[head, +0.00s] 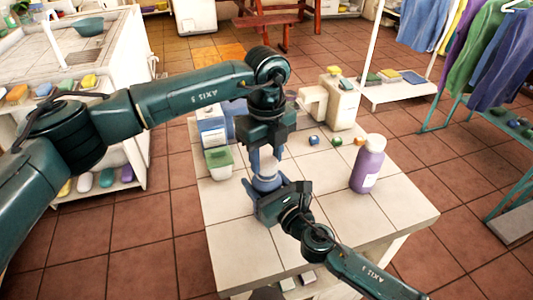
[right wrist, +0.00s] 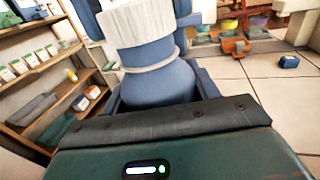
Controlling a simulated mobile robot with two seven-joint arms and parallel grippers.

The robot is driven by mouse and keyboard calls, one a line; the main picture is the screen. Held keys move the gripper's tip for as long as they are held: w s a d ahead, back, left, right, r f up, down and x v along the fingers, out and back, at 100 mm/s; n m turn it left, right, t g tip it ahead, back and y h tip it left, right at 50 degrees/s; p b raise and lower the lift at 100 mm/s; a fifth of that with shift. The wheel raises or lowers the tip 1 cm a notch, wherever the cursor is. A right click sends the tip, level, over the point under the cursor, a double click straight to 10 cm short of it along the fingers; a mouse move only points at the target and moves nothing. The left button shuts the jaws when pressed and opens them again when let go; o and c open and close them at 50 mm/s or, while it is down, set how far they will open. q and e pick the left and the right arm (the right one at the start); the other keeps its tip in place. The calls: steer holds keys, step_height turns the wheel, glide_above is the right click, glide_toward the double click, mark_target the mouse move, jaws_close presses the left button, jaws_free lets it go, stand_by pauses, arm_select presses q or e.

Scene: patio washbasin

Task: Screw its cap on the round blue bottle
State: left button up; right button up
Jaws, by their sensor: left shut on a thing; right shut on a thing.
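The round blue bottle (right wrist: 160,84) stands upright on the white tiled table, and part of it also shows in the head view (head: 264,184). My right gripper (head: 268,196) is shut around its body from the front. A white ribbed cap (right wrist: 140,22) is at the top of the blue neck, slightly tilted in the right wrist view. Blue neck shows below the cap, above a pale ring. My left gripper (head: 267,150) points down from above and is shut on the cap. I cannot tell whether the threads engage.
A purple bottle (head: 368,168) stands at the right of the table (head: 405,212). A green tub (head: 219,162) and a blue-white container (head: 212,127) stand at the left. A beige jug (head: 341,105) is behind, with small blue (head: 314,140) and green (head: 337,141) pieces nearby. The front right is clear.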

arm_select(q)
steer(key=shift+f, duration=0.35)
